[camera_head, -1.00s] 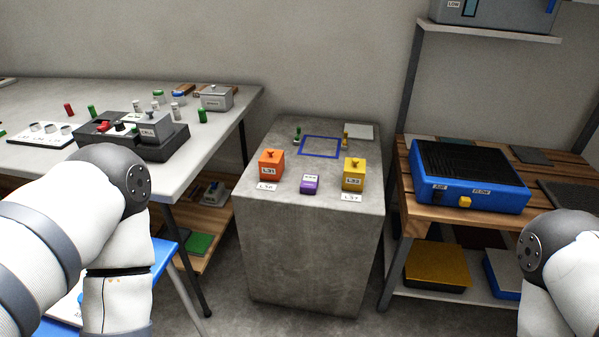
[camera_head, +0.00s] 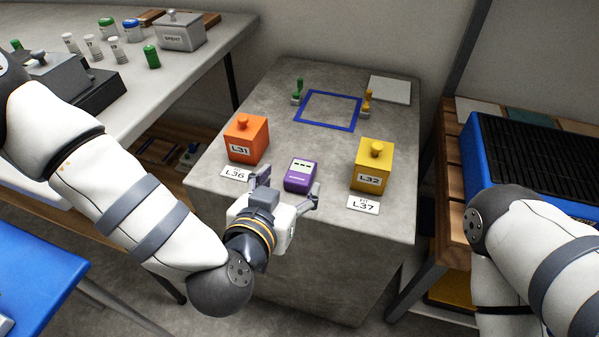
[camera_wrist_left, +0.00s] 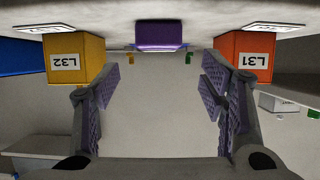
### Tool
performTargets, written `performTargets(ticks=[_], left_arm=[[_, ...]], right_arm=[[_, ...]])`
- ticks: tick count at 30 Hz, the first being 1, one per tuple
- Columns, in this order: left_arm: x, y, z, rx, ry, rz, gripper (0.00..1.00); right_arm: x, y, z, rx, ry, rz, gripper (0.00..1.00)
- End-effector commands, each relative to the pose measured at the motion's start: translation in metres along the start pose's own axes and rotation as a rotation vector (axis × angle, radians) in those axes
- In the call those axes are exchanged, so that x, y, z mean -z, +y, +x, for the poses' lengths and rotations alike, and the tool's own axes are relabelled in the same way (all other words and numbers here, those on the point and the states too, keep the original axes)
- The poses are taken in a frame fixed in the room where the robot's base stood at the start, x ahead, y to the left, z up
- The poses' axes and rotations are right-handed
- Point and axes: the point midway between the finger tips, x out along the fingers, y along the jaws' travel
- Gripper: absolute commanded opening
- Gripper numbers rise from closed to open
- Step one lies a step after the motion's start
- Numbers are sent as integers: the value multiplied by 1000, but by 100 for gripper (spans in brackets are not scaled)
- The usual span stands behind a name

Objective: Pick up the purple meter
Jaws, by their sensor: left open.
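The purple meter (camera_head: 301,175) is a small box with a pale display face on the grey stone pedestal (camera_head: 330,248), between the orange box L31 (camera_head: 247,139) and the yellow box L32 (camera_head: 371,164). My left gripper (camera_head: 288,188) is open and empty at the pedestal's front edge, just in front of the meter, fingers spread to either side. In the left wrist view, which is upside down, the meter (camera_wrist_left: 158,35) shows at the top middle, ahead of the open fingers (camera_wrist_left: 162,92). My right gripper is out of view.
Label cards L36 (camera_head: 236,174) and L37 (camera_head: 363,205) lie in front of the boxes. A blue square outline (camera_head: 328,111), green stamp (camera_head: 298,92) and yellow stamp (camera_head: 368,102) are behind. A blue device (camera_head: 482,150) stands right, a white table (camera_head: 190,75) left.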

Motion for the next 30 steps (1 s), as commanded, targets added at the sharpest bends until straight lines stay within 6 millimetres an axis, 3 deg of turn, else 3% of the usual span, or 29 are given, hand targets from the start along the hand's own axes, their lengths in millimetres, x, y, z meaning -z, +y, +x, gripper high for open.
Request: performTargets(ticks=[10, 18, 25, 26, 30], left_arm=[[-6, 1, 56, 1, -2, -2, 65], [-4, 1, 62, -2, -2, 0, 65], [-4, 1, 62, -1, -2, 0, 15], [-4, 1, 62, -1, -2, -1, 11], [-4, 1, 62, -1, -1, -1, 11]], right_arm=[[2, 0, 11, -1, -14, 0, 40], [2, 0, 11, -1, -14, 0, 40], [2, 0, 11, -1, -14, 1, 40], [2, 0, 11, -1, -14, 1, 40], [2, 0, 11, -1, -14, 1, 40]])
